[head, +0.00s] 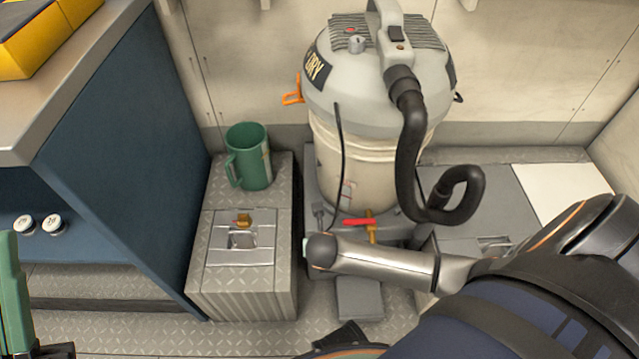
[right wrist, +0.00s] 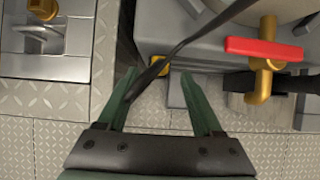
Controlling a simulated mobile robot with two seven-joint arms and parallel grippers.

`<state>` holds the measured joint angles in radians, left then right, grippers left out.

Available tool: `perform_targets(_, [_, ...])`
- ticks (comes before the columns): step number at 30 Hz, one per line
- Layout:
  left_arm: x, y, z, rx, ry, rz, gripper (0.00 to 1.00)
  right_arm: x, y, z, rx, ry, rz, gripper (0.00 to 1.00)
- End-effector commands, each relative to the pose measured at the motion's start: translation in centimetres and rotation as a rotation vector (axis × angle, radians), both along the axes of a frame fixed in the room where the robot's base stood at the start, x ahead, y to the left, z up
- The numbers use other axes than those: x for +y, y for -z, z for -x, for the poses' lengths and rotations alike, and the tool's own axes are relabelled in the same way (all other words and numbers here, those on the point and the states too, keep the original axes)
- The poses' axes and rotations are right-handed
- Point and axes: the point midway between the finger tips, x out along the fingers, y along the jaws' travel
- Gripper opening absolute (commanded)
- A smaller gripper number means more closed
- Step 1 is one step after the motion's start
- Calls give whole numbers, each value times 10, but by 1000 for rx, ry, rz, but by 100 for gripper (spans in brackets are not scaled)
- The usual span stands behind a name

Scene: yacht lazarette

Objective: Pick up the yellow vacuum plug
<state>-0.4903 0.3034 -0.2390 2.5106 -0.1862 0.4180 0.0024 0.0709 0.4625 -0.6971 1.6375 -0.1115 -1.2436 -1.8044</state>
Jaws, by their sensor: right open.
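In the right wrist view a small yellow piece (right wrist: 161,65), which looks like the plug, shows just beyond my fingertips, beside the grey vacuum base. A black cable crosses in front of it and slants down between the fingers; I cannot tell if the two are joined. My right gripper (right wrist: 159,77) is open, with nothing visibly clamped. In the head view I cannot make out this yellow piece. The grey vacuum (head: 372,75) stands upright with a black cable hanging down its front. My left gripper (head: 18,300) shows only partly at the lower left edge.
A metal box (head: 242,285) with a brass-coloured fitting (head: 243,220) and a green mug (head: 249,157) stands left of the vacuum. A red-handled brass valve (right wrist: 265,50) is at right. A blue cabinet (head: 130,150) bounds the left. The gap between box and vacuum is narrow.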

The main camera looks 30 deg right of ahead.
Motion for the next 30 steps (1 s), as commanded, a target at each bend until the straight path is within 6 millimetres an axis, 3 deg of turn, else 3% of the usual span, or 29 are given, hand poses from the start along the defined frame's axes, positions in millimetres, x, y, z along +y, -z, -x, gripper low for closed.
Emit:
perform_targets(8, [-1, 13, -1, 12, 11, 8, 0, -4, 16, -6, 0, 1, -2, 68])
perform_targets(19, [-5, 53, -2, 23, 10, -15, 0, -15, 55, -23, -2, 3, -2, 68])
perform_targets(27, [-7, 54, -3, 28, 9, -22, 0, -16, 55, -25, -1, 0, -2, 68])
perform_targets(30, [-7, 54, -3, 29, 9, -20, 0, -16, 55, -25, -1, 1, -2, 57])
